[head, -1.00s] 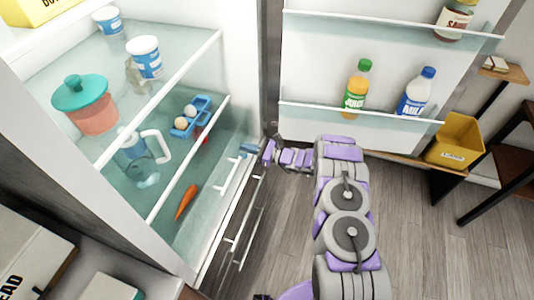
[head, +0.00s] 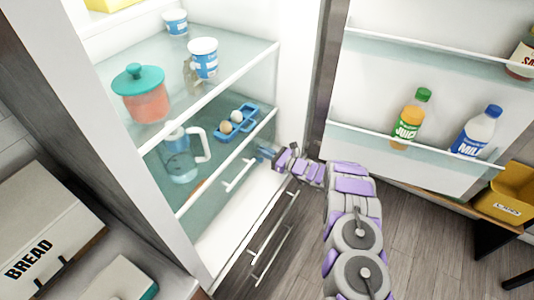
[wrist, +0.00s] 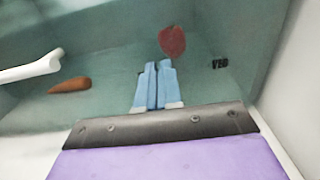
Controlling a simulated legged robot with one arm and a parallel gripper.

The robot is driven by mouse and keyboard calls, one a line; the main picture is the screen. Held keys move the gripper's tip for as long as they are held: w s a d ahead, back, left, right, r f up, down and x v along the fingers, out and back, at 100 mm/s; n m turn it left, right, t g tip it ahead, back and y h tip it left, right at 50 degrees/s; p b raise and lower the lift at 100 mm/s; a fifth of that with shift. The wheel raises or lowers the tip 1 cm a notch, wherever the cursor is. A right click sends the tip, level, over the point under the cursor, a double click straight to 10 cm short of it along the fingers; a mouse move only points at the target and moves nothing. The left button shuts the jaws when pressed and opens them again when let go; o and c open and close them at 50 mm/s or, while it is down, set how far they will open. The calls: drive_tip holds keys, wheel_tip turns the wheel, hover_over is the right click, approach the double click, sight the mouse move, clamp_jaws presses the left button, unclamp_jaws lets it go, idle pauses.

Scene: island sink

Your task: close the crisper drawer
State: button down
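The crisper drawer is see-through, with a white handle (head: 238,172), below the lower glass shelf of the fridge. In the head view the handle sits close to the shelf's front edge. In the wrist view the handle (wrist: 30,70) is at the left, and a "VEG" label (wrist: 220,63) is on the drawer at the right. A carrot (wrist: 69,86) and a red round item (wrist: 172,42) show through it. My gripper (head: 263,153) has its blue fingers (wrist: 154,80) together, at the drawer's right front side. Contact is hard to judge.
The open fridge door (head: 420,100) stands right of my arm, with juice (head: 410,118) and milk (head: 476,133) on its shelf. A pitcher (head: 182,155) and egg tray (head: 238,124) stand on the lower shelf. A freezer handle (head: 275,235) is below. Floor is free beside my arm.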

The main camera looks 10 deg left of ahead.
drive_tip(key=shift+a+r, duration=0.25)
drive_tip(key=shift+a, duration=0.05)
